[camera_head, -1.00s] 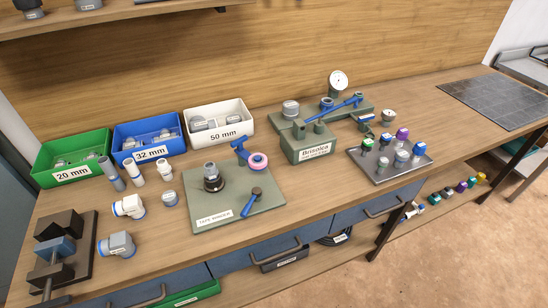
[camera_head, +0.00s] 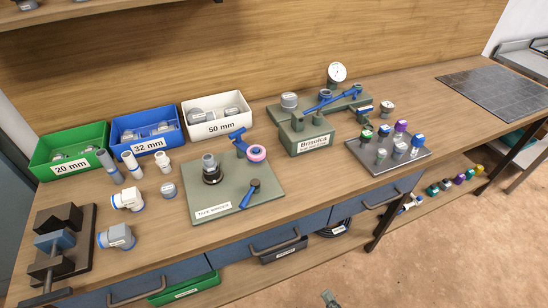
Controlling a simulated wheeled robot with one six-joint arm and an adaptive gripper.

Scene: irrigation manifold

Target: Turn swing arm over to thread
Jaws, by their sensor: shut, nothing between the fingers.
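The tape winder is a grey-green plate (camera_head: 215,205) lettered "TAPE WINDER" on the bench. A grey fitting (camera_head: 209,162) stands upright on its dark round holder (camera_head: 212,176). The blue swing arm (camera_head: 239,139) is at the plate's back right, with a pink-and-white tape roll (camera_head: 257,153) at its end. The roll is to the right of the fitting and apart from it. A blue crank handle with a dark knob (camera_head: 249,193) lies at the plate's front right. The tip of my gripper (camera_head: 328,298) shows small at the bottom edge, shut and empty, well away from the winder.
Green (camera_head: 67,150), blue (camera_head: 146,130) and white (camera_head: 217,114) bins stand behind. Loose pipe pieces (camera_head: 128,199) and a dark clamp (camera_head: 58,245) are at left. A "Brisolca" block (camera_head: 307,138) and a tray of coloured valves (camera_head: 388,155) are at right. Floor in front is clear.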

